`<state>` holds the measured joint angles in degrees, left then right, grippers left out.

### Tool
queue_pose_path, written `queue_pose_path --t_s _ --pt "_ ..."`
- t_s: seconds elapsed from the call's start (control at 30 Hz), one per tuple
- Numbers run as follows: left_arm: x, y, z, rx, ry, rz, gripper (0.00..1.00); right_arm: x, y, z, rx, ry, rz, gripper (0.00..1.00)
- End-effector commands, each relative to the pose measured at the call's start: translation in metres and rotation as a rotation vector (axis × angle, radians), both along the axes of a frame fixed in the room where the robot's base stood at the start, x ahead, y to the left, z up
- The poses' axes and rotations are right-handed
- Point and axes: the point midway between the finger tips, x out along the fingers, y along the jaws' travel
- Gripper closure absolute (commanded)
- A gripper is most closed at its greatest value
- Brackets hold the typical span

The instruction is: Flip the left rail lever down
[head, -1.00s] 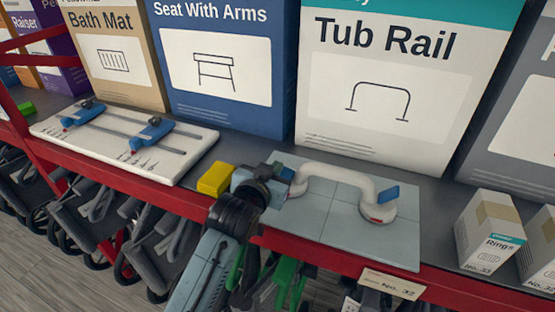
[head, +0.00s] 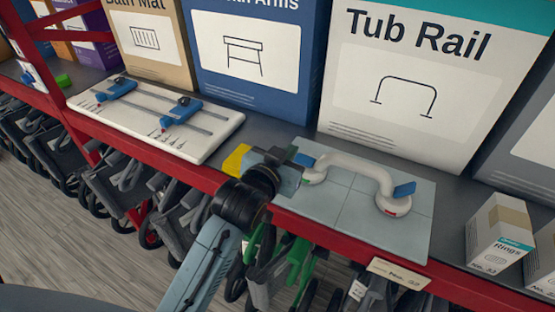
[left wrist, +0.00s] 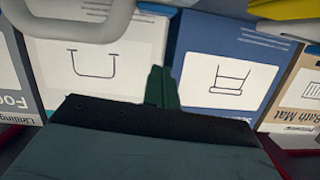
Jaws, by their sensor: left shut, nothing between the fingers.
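The white tub rail (head: 352,165) is mounted on a pale tiled board (head: 340,215) on the shelf. Its left blue lever (head: 305,160) sticks up at the left foot, partly behind my gripper; its exact angle is hard to tell. The right blue lever (head: 404,189) stands raised over the right foot, which shows a red mark. My left gripper (head: 291,155) is shut and empty, close beside the left lever; I cannot tell whether they touch. In the left wrist view the shut fingers (left wrist: 161,87) point toward the boxes, with the rail (left wrist: 75,22) at upper left. My right gripper is not in view.
A yellow block (head: 236,160) sits left of my gripper. A white board with blue sliders (head: 160,125) lies farther left. Tall boxes, including the Tub Rail box (head: 420,85), stand behind. Small Rings boxes (head: 497,235) stand at right. The red shelf edge (head: 340,258) runs in front.

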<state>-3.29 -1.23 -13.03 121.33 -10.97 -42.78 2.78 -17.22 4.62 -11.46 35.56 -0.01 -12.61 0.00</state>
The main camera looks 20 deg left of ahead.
Motion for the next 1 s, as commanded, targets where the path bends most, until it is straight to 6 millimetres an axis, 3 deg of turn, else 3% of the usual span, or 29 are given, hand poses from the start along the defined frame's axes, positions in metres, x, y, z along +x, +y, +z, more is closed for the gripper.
queue_pose_path --t_s 0.1,0.3,1.0 --pt "-0.022 0.002 0.004 -0.001 0.0 -0.001 1.0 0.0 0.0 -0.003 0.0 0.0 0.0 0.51" --pt "-0.045 0.005 0.011 0.0 0.0 -0.001 1.0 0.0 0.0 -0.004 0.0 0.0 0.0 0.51" --pt "-0.054 0.008 0.007 0.003 0.023 0.002 1.0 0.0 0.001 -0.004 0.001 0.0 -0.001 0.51"
